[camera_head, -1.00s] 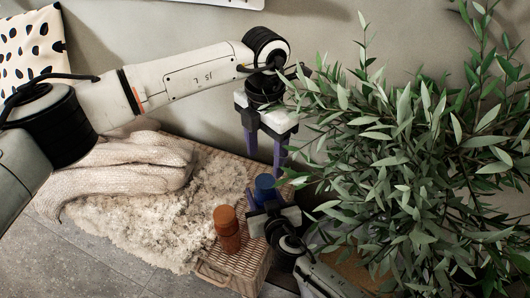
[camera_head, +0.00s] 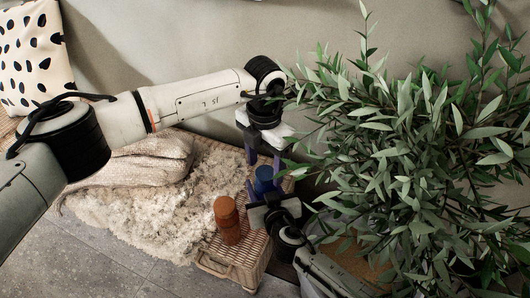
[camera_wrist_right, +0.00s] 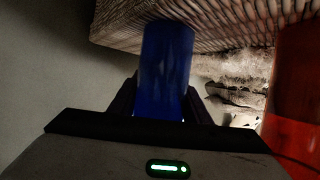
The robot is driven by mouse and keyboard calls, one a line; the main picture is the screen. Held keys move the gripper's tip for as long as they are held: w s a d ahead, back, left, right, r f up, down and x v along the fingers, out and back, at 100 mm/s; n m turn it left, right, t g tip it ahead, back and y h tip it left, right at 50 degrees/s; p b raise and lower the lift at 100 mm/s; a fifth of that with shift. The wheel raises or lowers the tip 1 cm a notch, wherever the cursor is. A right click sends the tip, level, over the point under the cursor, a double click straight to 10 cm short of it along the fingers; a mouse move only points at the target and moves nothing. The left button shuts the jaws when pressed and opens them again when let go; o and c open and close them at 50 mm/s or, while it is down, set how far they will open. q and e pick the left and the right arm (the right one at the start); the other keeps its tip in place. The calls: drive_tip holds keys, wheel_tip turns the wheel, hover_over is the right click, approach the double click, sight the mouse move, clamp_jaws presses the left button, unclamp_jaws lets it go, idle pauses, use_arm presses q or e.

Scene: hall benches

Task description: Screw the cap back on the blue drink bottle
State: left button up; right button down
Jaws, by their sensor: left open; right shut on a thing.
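The blue drink bottle (camera_head: 264,178) is at the right end of the wicker bench, partly hidden by my grippers. In the right wrist view the blue bottle (camera_wrist_right: 165,70) stands between the dark fingers of my right gripper (camera_wrist_right: 160,100). My right gripper (camera_head: 266,190) is shut on it from the front in the head view. My left gripper (camera_head: 264,164) points down just over the bottle's top, open, with one purple finger on each side. I cannot make out a separate cap.
An orange-brown bottle (camera_head: 227,220) stands close left of the blue one on the wicker bench (camera_head: 232,258). A shaggy fleece (camera_head: 150,210) and a knitted throw (camera_head: 130,165) cover the bench further left. A leafy plant (camera_head: 400,150) crowds the right side.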

use_arm(q)
drive_tip(key=shift+f, duration=0.65)
drive_tip(key=c, duration=1.1)
drive_tip(key=o, duration=1.3)
drive_tip(key=shift+c, duration=0.2)
drive_tip(key=shift+r, duration=0.15)
wheel_tip(320, 180, up, 12)
